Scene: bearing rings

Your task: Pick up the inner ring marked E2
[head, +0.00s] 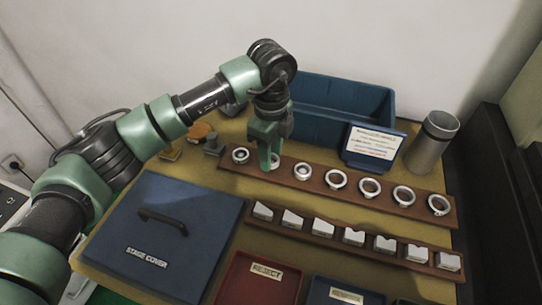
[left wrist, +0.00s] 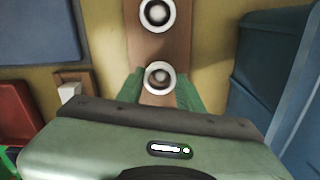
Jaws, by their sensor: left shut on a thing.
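A row of pale metal rings stands on a brown wooden rack (head: 320,178). My left gripper (head: 267,158) points down at the second ring from the left (head: 276,160), which its fingers partly hide in the head view. In the left wrist view this ring (left wrist: 159,77) sits between the two green fingers, which are shut on it; it still appears at the rack. The leftmost ring (head: 240,155) stands beside it, and shows at the top of the left wrist view (left wrist: 157,14). No E2 mark is readable on any ring. My right gripper is not in view.
A second rack with several pale label blocks (head: 353,237) lies in front. A blue bin (head: 345,100), a sign (head: 374,142) and a metal cup (head: 432,143) stand behind. A blue stage cover (head: 160,235) lies left, a red reject tray (head: 262,283) in front.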

